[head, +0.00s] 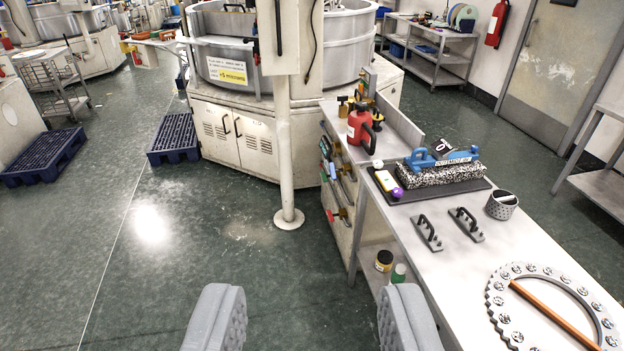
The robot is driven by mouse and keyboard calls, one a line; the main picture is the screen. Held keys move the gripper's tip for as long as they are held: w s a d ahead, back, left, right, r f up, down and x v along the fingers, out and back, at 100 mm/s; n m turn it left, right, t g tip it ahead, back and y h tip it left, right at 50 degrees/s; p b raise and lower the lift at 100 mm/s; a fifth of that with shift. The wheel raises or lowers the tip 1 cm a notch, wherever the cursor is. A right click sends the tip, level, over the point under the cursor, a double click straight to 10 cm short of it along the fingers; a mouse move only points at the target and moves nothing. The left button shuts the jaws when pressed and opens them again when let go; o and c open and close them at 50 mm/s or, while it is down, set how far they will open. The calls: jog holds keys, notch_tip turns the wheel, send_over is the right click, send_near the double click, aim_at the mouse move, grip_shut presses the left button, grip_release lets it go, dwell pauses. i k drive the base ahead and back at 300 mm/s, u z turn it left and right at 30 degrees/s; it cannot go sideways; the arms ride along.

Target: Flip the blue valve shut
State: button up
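A row of small valves with coloured handles runs down the side of the cabinet at the near end of the workbench. One handle that looks blue (333,170) sits among them, with a red one (330,215) lower down. They are small and seen at a steep angle, so I cannot tell how the blue handle is turned. My gripper (310,292) shows two grey padded fingers at the bottom, wide apart with only floor between them. It is open, empty and well short of the valves.
A white post (284,150) stands left of the valves. Blue pallets (175,138) lie further left; the nearer floor is clear.

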aim_at(333, 170)
jog(key=z, duration=0.2)
jog(key=i, duration=0.95)
jog(key=u, duration=0.15)
jog(key=k, duration=0.65)
jog(key=u, duration=0.35)
jog(key=i, duration=1.05)
jog(key=z, duration=0.5)
